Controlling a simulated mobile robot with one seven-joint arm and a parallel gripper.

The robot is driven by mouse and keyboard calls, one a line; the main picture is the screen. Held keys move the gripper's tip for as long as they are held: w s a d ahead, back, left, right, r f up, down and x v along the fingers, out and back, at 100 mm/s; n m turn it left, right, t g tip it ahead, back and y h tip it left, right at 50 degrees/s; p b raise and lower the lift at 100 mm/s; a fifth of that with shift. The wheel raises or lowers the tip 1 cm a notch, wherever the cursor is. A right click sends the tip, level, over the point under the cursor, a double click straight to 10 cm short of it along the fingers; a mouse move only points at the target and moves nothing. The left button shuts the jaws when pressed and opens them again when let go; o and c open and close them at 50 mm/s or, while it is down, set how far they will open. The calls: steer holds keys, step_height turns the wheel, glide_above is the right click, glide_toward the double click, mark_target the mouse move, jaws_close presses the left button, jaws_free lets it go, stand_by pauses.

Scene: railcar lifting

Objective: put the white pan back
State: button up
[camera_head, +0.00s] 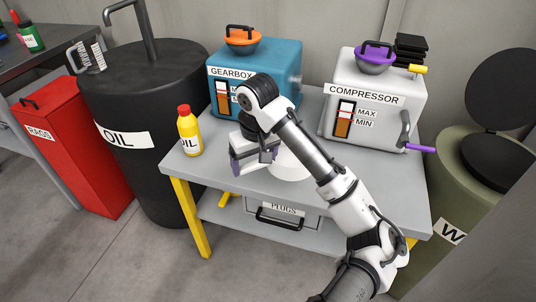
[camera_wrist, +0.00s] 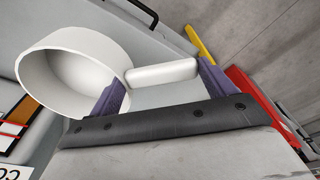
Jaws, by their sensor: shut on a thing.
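The white pan (camera_head: 291,167) is partly hidden behind my arm in the head view, over the middle of the grey table (camera_head: 205,174). I cannot tell whether it touches the tabletop. In the wrist view, the round white pan (camera_wrist: 45,72) fills the left side, with its hollow inside visible. Its handle (camera_wrist: 165,74) lies between the purple fingers. My gripper (camera_wrist: 162,80) is shut on this handle. In the head view, my gripper (camera_head: 250,162) is to the left of the pan's bowl, in front of the blue gearbox (camera_head: 269,72).
A yellow oil bottle (camera_head: 189,132) stands at the table's left. The white compressor (camera_head: 374,95), with a purple-handled lever, stands at the back right. A plugs drawer (camera_head: 280,216) sits below. A black oil drum (camera_head: 150,110) and an olive bin (camera_head: 455,190) flank the table.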

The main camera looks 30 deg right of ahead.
steer(key=w+d, duration=0.5)
steer(key=d, duration=0.1)
steer(key=f, duration=0.4)
steer(key=w+d+f, duration=0.1)
steer(key=f, duration=0.1)
steer(key=shift+f+p, duration=0.25)
steer(key=shift+p, duration=0.1)
steer(key=shift+w+f, duration=0.1)
steer(key=shift+f, duration=0.3)
steer(key=o, duration=1.2)
step_height(320, 180, up, 12)
steer(key=s, duration=0.1)
steer(key=shift+s, duration=0.35)
